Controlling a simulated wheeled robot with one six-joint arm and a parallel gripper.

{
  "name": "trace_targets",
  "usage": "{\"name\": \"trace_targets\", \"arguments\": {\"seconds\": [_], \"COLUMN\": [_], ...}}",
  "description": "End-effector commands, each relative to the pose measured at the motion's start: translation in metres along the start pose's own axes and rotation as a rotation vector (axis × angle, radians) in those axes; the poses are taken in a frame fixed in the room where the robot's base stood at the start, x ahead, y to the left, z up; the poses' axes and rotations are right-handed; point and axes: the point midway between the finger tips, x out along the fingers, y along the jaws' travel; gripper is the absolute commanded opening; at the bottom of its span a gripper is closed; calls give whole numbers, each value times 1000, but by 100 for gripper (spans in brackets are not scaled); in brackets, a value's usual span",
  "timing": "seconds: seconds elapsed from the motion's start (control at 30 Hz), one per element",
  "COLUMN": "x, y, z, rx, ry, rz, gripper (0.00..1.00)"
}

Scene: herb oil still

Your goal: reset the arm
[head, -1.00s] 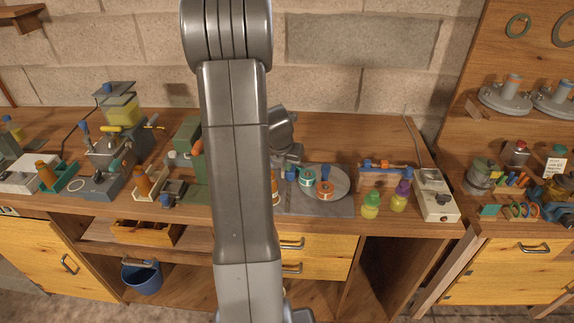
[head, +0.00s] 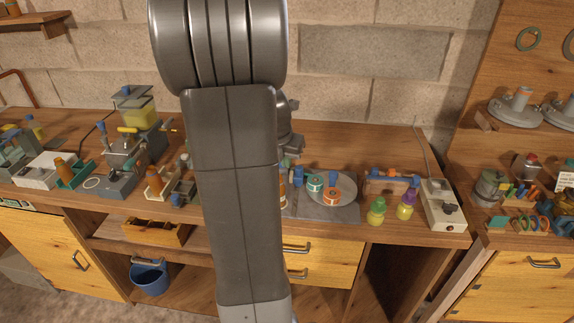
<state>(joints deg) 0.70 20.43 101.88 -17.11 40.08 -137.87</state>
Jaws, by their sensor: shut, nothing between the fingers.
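My own arm stands large and upright through the middle of the head view, hiding the middle of the workbench (head: 330,150). A small dark grey part of my arm shows just right of the upper link, over the back of the bench. My gripper's fingers are hidden behind the arm, so I cannot see them or anything at them.
Right of my arm, a round grey plate (head: 345,185) bears spools, with a green bottle (head: 376,212) and a yellow bottle (head: 405,206) beside it. A switch box (head: 442,207) stands farther right. A press-like apparatus (head: 122,160) stands left. A blue bucket (head: 150,279) is below.

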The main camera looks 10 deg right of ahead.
Motion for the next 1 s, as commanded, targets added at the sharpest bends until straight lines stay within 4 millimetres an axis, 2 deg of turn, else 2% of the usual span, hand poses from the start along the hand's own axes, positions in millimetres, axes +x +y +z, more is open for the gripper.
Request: {"name": "trace_targets", "arguments": {"seconds": [0.47,0.67,1.0], "x": [2,26,81], "y": [0,0,0], "z": [0,0,-1], "rx": [-1,-2,-1], "ry": [1,4,4], "rz": [-1,-3,-3], "gripper": [0,0,0]}}
